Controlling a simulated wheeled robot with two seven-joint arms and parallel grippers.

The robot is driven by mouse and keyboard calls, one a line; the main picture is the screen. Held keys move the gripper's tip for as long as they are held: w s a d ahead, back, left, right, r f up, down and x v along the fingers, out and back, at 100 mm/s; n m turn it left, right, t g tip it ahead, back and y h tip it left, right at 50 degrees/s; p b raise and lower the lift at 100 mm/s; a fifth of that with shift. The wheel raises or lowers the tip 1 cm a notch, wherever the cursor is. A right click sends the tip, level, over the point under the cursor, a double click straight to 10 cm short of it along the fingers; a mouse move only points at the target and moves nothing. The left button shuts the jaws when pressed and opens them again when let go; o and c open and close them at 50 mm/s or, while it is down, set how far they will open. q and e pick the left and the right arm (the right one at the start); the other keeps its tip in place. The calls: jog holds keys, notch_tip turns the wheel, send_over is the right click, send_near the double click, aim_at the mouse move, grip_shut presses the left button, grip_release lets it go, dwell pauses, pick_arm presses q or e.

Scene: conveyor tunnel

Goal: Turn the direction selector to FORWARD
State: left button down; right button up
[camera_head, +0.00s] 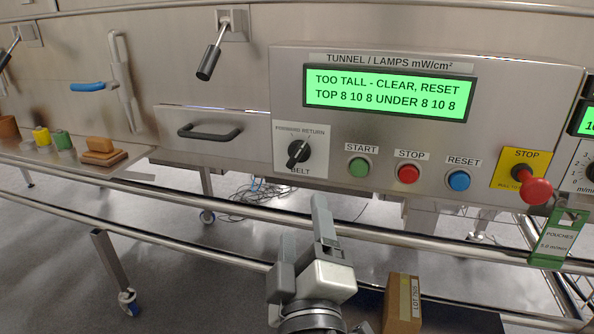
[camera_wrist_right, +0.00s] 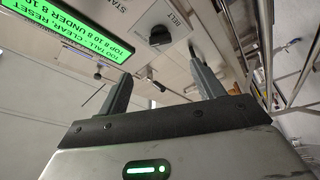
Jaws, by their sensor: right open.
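The direction selector (camera_head: 298,155) is a black knob on a white plate labelled FORWARD RETURN above and BELT below, on the steel panel. Its bar runs from lower left to upper right, leaning toward the RETURN side; which end points is hard to tell. My right gripper (camera_head: 320,206) is below and slightly right of the selector in the head view, apart from it, with nothing held. In the right wrist view its two fingers (camera_wrist_right: 158,65) are spread, and the selector (camera_wrist_right: 160,36) shows beyond the gap between their tips. My left gripper is not in view.
Green START (camera_head: 359,167), red STOP (camera_head: 408,173) and blue RESET (camera_head: 458,180) buttons sit right of the selector. A red emergency stop (camera_head: 536,191) sticks out further right. The green display (camera_head: 388,93) reads TOO TALL - CLEAR, RESET. A steel rail (camera_head: 400,236) crosses below; a drawer handle (camera_head: 210,132) is left.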

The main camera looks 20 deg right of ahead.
aim_at(297, 161)
jog(key=p+x, duration=0.1)
jog(key=x, duration=1.4)
jog(key=shift+d, duration=0.1)
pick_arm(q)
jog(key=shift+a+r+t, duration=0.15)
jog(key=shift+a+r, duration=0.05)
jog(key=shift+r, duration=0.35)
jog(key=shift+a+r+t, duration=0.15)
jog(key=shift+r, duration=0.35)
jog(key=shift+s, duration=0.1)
pick_arm(e)
jog(key=c, duration=1)
